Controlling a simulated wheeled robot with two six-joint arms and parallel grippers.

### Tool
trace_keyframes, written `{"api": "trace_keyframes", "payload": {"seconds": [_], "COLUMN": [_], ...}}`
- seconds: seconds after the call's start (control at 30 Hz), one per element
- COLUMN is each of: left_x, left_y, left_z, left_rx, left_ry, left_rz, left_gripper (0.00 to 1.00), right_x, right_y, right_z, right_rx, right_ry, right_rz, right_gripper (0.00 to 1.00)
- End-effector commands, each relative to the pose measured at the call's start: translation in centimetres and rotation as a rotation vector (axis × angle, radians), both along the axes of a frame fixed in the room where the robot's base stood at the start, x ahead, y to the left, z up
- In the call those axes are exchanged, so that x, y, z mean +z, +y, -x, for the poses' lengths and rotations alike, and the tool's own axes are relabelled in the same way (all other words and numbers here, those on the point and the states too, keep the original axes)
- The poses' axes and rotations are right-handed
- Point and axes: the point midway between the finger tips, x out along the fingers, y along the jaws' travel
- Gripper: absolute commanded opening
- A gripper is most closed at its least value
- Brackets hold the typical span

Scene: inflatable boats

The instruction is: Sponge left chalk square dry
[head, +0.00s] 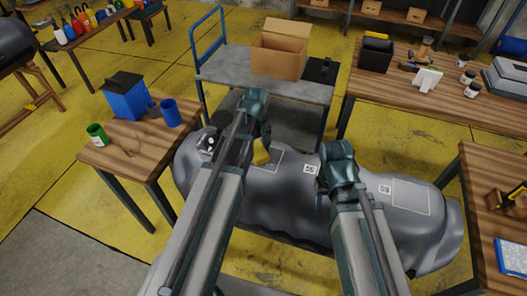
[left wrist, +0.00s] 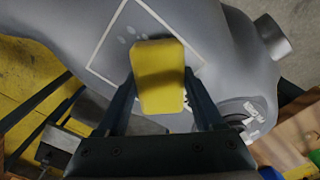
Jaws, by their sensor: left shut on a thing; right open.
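The grey inflatable boat tube (head: 270,195) lies across the middle. The left chalk square (head: 292,163) is a white outline on its top, partly hidden by my left gripper. My left gripper (head: 262,142) is shut on a yellow sponge (head: 262,153). In the left wrist view the sponge (left wrist: 158,78) sits between the fingers, over the lower part of the chalk square (left wrist: 128,28). A few pale spots show inside the square beside the sponge. I cannot tell whether the sponge touches the tube. A right chalk square (head: 411,199) is further right. My right gripper (head: 322,188) is open and empty above the tube between the squares.
A wooden table (head: 115,158) at left holds a blue box (head: 126,100), a blue cup (head: 171,113) and a green cup (head: 97,134). A trolley (head: 225,66) with a cardboard box (head: 281,50) stands behind the tube. Wooden tables stand at right.

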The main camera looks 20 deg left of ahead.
Motion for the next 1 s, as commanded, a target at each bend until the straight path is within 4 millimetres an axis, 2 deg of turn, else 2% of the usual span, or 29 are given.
{"api": "trace_keyframes", "payload": {"seconds": [0.13,0.33,0.77,1.0], "left_x": [0.0,0.1,-0.2,-0.1], "left_y": [1.6,2.2,1.7,-0.2], "left_z": [-0.1,-0.2,-0.9,-0.8], "left_rx": [0.004,0.001,-0.002,-0.004], "left_ry": [0.0,0.0,-0.004,-0.005], "left_rz": [-0.004,-0.003,0.002,0.006], "left_gripper": [0.24,0.24,0.24,0.24], "right_x": [0.0,0.1,-0.2,-0.1], "right_y": [0.0,0.0,0.0,0.0], "right_z": [0.0,0.0,0.0,0.0], "right_rx": [0.0,0.0,0.0,0.0], "right_ry": [0.0,0.0,0.0,0.0], "right_rz": [0.0,0.0,0.0,0.0], "right_gripper": [0.5,0.5,0.5,0.5]}}
